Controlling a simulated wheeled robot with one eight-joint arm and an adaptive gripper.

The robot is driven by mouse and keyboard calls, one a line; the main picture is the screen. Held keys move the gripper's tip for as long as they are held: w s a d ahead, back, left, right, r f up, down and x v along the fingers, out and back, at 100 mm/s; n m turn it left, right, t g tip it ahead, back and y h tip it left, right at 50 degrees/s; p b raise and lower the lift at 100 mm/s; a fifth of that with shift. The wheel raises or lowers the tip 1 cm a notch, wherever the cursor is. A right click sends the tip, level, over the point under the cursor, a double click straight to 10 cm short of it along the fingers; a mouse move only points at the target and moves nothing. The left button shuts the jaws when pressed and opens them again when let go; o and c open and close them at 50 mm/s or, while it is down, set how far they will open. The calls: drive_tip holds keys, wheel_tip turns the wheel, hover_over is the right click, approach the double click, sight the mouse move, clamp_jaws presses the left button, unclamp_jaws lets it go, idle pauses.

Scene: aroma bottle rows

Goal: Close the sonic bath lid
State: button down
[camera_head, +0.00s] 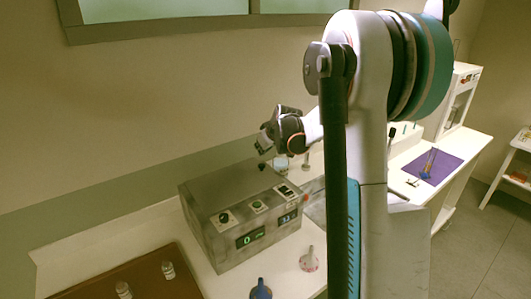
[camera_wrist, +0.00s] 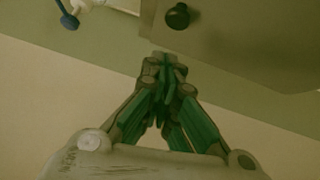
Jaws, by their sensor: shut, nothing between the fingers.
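My gripper (camera_head: 263,144) is above the bath's far edge, close to the knob. In the wrist view my gripper (camera_wrist: 166,68) is shut and empty, its fingertips close to the bath's edge and apart from the knob.
Small bottles (camera_head: 168,270) stand on a brown tray (camera_head: 135,280) at front left. A blue-topped item (camera_head: 261,290) and a clear flask (camera_head: 309,260) stand before the bath. A purple mat (camera_head: 432,166) lies at right. The wall is close behind the bath.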

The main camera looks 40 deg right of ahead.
drive_tip(key=d+p+v, duration=0.1)
drive_tip(key=v, duration=0.8)
drive_tip(key=shift+s+a+r, duration=0.15)
drive_tip(key=shift+s+r, duration=0.1)
drive_tip(key=shift+r, duration=0.1)
drive_tip(key=shift+a, duration=0.1)
